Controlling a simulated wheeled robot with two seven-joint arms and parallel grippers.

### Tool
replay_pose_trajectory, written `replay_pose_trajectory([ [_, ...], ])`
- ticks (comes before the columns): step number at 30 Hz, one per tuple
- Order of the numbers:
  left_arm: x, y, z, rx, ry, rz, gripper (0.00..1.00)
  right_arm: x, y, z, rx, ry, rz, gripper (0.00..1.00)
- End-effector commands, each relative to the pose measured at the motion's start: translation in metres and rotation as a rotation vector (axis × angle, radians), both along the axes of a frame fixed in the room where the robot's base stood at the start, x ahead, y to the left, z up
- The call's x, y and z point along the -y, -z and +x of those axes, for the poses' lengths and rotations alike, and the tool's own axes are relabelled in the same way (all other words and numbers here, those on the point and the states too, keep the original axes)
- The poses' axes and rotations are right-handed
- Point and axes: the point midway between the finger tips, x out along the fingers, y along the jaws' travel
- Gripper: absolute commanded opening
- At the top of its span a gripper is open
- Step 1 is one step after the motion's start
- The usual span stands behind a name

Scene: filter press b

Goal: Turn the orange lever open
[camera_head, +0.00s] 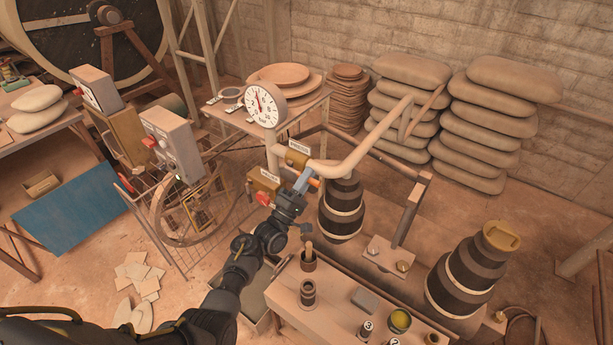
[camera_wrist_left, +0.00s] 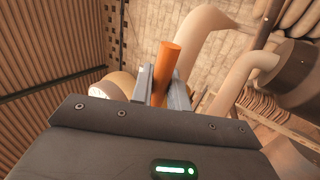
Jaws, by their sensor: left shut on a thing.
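The orange lever (camera_wrist_left: 168,62) stands up between the two fingers of my left gripper (camera_wrist_left: 164,90) in the left wrist view. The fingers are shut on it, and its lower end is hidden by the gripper. In the head view a short orange piece of the lever (camera_head: 314,182) shows beside the fingertips of my left gripper (camera_head: 304,180). It sits by the brass valve body (camera_head: 297,158) on the beige pipe, under a small label. My right gripper is not in view.
A pressure gauge (camera_head: 265,106) stands left of the pipe (camera_head: 350,163). A second brass valve (camera_head: 264,182) with a red handle lies close left of my gripper. A dark banded stack (camera_head: 341,212) stands just right. A bench (camera_head: 335,300) with jars is in front.

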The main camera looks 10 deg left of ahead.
Motion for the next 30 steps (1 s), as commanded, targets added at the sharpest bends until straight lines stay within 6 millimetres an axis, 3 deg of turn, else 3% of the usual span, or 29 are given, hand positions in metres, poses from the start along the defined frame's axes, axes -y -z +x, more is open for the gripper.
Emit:
replay_pose_trajectory([
  [19,-0.0005,-0.0042,0.0005,-0.017,-0.001,-0.047,0.00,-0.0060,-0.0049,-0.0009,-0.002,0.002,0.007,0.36],
  [20,-0.0005,-0.0043,0.0005,-0.017,-0.001,-0.047,0.19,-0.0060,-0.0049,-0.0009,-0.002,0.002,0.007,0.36],
  [24,-0.0003,-0.0040,0.0004,-0.017,0.000,-0.047,0.36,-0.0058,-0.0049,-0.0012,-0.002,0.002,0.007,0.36],
  [30,0.0000,-0.0036,0.0001,-0.017,0.000,-0.046,0.36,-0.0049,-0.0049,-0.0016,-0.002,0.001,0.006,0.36],
])
